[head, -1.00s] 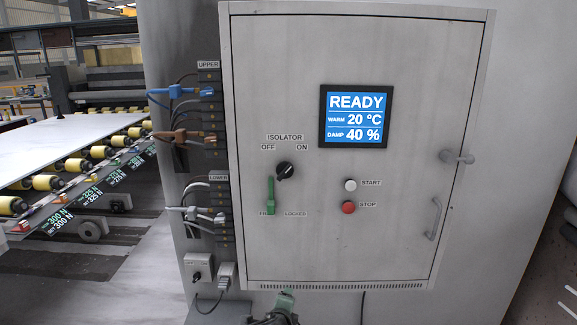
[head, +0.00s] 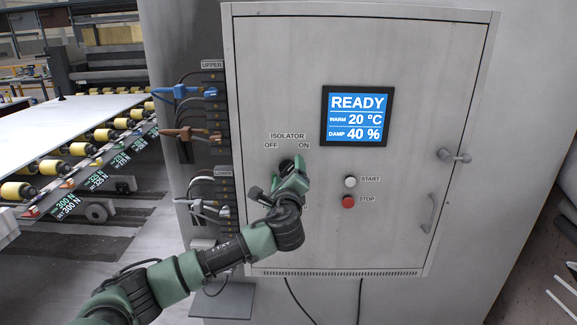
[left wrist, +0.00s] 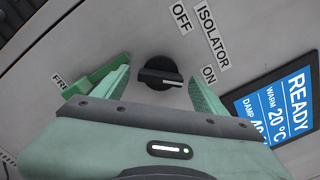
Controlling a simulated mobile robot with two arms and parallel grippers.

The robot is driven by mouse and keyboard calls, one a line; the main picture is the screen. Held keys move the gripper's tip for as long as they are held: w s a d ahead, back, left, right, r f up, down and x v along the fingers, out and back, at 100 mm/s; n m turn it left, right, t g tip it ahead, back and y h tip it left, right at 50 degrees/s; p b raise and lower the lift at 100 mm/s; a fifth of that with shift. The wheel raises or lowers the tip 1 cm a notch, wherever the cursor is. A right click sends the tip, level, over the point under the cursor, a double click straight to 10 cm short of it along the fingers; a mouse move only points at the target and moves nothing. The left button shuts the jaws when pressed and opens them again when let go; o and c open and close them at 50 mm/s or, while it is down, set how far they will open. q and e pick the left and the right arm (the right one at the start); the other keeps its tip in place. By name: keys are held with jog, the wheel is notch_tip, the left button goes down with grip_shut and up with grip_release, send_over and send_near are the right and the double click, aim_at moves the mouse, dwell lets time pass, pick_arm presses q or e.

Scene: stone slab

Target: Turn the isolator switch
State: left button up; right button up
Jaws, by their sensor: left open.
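The isolator switch (left wrist: 160,73) is a black round knob with a bar grip on the grey cabinet door. Its white mark points up and right on the panel, toward the ON label (left wrist: 209,75); the OFF label (left wrist: 180,18) is on the other side. My left gripper (head: 293,172) is open in front of the knob and covers most of it in the head view. In the left wrist view the knob shows between its two green fingers; contact cannot be told. A green lever (left wrist: 92,80) is beside the left finger, near the FREE label. My right gripper is not in view.
The blue screen (head: 357,117) reads READY, 20 °C, 40 %. White START (head: 350,182) and red STOP (head: 348,202) buttons are right of my gripper. Cable connectors (head: 190,135) line the cabinet's left side. A door latch (head: 455,156) and handle are at the right.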

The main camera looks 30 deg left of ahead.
pick_arm(q)
jog(key=shift+w+a, duration=0.35)
jog(key=shift+w, duration=0.2)
jog(key=c, duration=1.4)
jog(key=shift+o, duration=0.2)
jog(key=shift+f, duration=0.1)
